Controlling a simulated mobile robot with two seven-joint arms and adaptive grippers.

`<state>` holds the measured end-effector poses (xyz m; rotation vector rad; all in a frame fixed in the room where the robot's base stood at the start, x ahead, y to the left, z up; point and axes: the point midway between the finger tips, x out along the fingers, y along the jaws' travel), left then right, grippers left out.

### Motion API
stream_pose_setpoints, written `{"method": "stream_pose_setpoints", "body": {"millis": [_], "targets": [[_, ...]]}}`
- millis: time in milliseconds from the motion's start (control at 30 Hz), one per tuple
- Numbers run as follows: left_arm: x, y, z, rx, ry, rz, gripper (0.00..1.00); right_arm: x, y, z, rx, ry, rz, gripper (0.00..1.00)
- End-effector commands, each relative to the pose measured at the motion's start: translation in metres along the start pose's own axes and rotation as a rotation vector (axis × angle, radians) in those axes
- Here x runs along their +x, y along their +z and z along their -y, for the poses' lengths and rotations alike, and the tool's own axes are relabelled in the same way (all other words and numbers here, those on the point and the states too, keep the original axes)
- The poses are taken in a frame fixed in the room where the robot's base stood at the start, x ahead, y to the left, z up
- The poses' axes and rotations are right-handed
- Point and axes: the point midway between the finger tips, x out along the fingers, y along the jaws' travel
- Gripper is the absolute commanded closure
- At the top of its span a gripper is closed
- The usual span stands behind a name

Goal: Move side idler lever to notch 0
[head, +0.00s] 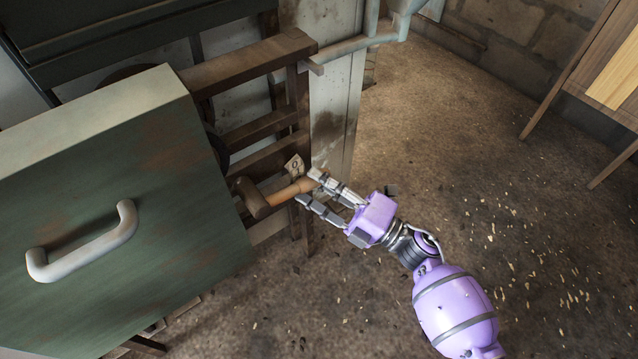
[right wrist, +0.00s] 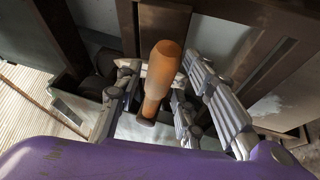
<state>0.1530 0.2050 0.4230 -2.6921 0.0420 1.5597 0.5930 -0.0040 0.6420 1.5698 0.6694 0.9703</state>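The side idler lever has an orange-brown wooden handle (head: 289,192) and a dark brown block-like part (head: 252,198) at its left, beside the green panel. In the right wrist view the handle (right wrist: 161,75) stands between the fingers. My right gripper (head: 311,187) is open, with its fingertips on either side of the handle's free end. In the right wrist view the gripper (right wrist: 165,78) shows a gap between the handle and the right-hand fingers; contact on the left side is unclear. A small tag marked 0 (head: 294,165) sits just above the handle. My left gripper is out of view.
A green panel with a pale handle (head: 85,243) stands close on the left. A rusty brown frame (head: 250,62) and a pale post (head: 338,115) stand behind the lever. The brown floor (head: 440,130) to the right is open. A wooden-legged piece (head: 590,75) stands far right.

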Motion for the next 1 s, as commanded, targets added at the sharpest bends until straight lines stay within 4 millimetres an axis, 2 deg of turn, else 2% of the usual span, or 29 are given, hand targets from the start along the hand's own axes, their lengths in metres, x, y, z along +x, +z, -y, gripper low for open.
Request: {"method": "stream_pose_setpoints", "body": {"millis": [33, 233, 467, 567, 800, 1000], "targets": [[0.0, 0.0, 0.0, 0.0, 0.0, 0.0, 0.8, 0.0, 0.0, 0.0, 0.0, 0.0, 0.0, 0.75], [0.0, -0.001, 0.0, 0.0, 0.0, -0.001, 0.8, 0.0, 0.0, 0.0, 0.0, 0.0, 0.0, 1.0], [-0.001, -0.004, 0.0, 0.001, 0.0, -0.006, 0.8, 0.0, 0.0, -0.001, -0.003, -0.001, 0.0, 1.0], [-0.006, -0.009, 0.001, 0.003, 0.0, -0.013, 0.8, 0.001, 0.001, -0.008, -0.038, -0.016, -0.008, 1.0], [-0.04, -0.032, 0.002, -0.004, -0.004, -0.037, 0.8, 0.01, 0.0, -0.046, -0.262, -0.112, -0.058, 1.0], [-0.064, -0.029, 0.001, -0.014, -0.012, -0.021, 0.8, 0.016, -0.006, -0.062, -0.403, -0.175, -0.089, 1.0]]}}
